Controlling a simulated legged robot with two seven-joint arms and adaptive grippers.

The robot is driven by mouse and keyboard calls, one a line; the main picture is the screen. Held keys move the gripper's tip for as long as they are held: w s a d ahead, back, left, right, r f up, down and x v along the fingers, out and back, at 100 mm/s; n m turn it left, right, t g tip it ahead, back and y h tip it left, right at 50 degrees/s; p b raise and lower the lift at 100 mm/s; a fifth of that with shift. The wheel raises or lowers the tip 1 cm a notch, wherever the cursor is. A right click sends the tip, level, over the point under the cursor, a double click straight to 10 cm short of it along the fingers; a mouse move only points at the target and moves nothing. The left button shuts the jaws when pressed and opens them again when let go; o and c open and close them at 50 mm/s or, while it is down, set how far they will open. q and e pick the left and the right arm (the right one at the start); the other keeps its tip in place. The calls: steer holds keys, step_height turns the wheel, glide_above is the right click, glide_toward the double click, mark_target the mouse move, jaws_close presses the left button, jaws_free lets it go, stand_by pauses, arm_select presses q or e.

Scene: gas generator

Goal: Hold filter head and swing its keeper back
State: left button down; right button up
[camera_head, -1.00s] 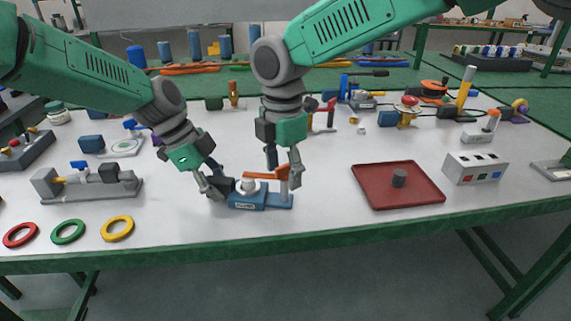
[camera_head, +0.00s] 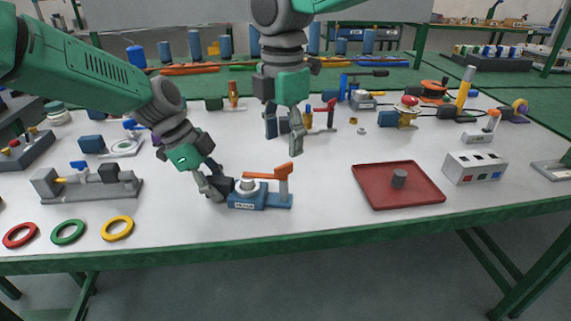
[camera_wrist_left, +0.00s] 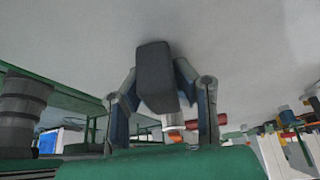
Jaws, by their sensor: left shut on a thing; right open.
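The filter head is a small blue base (camera_head: 247,202) with a pale round cap (camera_head: 247,185), near the table's front edge. My left gripper (camera_head: 218,187) is shut on the dark block at the unit's left side. In the left wrist view this dark block (camera_wrist_left: 157,78) sits between the two fingers and hides much of what lies behind it. My right gripper (camera_head: 284,142) is open and empty, above and behind the keeper, apart from it.
A grey clamp fixture (camera_head: 95,186) and coloured rings (camera_head: 68,231) lie to the left. Several small fixtures stand behind the right gripper. The table is clear between the filter head and red tray.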

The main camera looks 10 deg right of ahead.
arm_select(q)
steer(key=c, duration=1.2)
jaws_free()
steer(key=shift+r, duration=0.15)
